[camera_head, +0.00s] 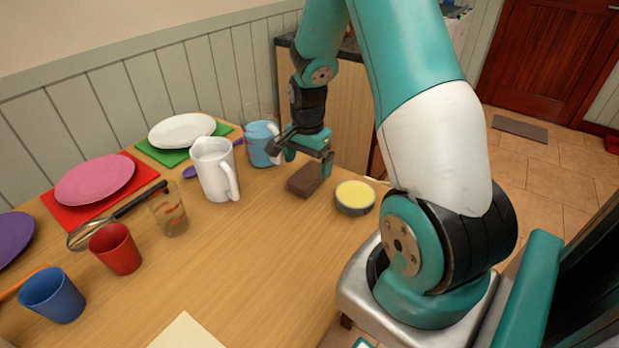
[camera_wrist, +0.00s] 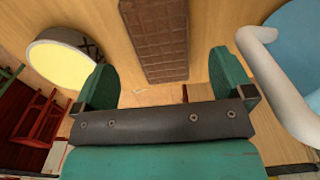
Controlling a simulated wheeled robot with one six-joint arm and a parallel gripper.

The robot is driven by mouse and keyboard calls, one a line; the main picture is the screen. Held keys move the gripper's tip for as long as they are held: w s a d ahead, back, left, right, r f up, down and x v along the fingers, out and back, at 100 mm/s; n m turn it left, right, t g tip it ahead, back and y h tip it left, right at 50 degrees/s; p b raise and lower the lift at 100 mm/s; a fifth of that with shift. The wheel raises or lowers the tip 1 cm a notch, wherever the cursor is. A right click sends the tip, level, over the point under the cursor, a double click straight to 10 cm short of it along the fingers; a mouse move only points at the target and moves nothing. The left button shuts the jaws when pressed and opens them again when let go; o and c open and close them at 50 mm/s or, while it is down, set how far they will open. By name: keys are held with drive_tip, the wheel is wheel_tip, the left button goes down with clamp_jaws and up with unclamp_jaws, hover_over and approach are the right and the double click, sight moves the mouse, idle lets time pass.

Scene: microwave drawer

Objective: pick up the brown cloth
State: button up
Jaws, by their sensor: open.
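The brown cloth (camera_head: 305,181) lies on the wooden table below my gripper, near the table's right edge. It looks like a flat rectangular slab. In the wrist view it (camera_wrist: 153,38) shows a grid of raised squares and lies lengthwise ahead of the gap between my fingers. My gripper (camera_head: 301,157) is open, and its two green fingers (camera_wrist: 163,80) stand to either side of the cloth's near end in that view. Nothing is held. I cannot tell the exact height of the fingertips above the cloth.
A round container with a yellow top (camera_head: 355,196) stands close right of the cloth. A white pitcher (camera_head: 213,170) and a blue mug (camera_head: 262,144) stand to its left. A red cup (camera_head: 117,249), a blue cup (camera_head: 54,295) and plates are farther left. The table's front middle is mostly clear.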

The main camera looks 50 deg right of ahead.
sight(309, 173)
drive_tip(key=f, duration=0.4)
drive_tip(key=shift+w+d+f, duration=0.1)
drive_tip(key=shift+d+f, duration=0.2)
drive_tip(key=shift+f, duration=0.1)
drive_tip(key=c, duration=1)
drive_tip(key=shift+r, duration=0.15)
wheel_tip(309, 173, up, 20)
drive_tip(key=p, duration=0.1)
